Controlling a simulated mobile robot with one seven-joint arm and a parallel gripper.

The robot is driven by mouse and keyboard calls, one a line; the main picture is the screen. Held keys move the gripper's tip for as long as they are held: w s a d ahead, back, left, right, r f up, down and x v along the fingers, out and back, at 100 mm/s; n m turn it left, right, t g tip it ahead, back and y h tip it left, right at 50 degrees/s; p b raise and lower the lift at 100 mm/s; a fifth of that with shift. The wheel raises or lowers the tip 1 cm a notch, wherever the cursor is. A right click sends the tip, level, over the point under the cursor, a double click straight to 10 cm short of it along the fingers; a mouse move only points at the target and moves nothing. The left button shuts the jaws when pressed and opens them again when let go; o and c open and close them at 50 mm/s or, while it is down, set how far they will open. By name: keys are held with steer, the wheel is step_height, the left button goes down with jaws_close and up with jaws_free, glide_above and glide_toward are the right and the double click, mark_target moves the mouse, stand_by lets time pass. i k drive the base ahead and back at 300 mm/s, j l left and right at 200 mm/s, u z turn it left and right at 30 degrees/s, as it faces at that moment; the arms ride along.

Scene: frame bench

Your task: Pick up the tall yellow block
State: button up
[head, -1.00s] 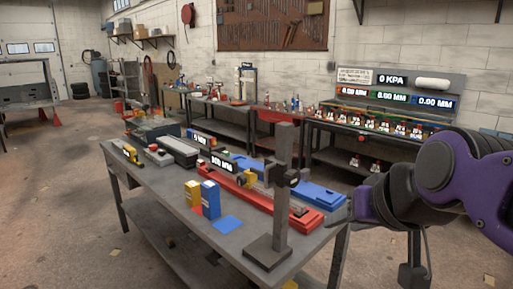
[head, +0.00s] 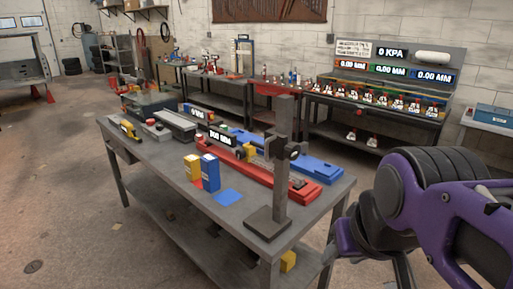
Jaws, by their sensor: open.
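The tall yellow block (head: 192,168) stands upright on the grey workbench (head: 180,198), near its front edge left of centre. A taller blue block (head: 210,173) stands close to its right and in front. My gripper (head: 369,262) is at the lower right, past the bench's right end, well away from the block. Its jaws look apart and empty, partly hidden by my purple arm.
A dark upright post on a base (head: 268,222) stands between my gripper and the block. A yellow piece (head: 287,261) is below the bench.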

mark_target(191, 162)
steer(key=i+j+z, duration=0.15)
steer(key=j, duration=0.7)
steer(key=i+j+z, duration=0.15)
steer(key=i+j, duration=0.15)
steer(key=j, duration=0.6)
steer(key=i+j+z, duration=0.15)
steer(key=j, duration=0.75)
steer(key=i+j+z, duration=0.15)
steer(key=j, duration=0.8)
steer(key=j+z, duration=0.15)
steer(key=j, duration=1.2)
steer(key=i+j+z, duration=0.15)
steer(key=j, duration=0.35)
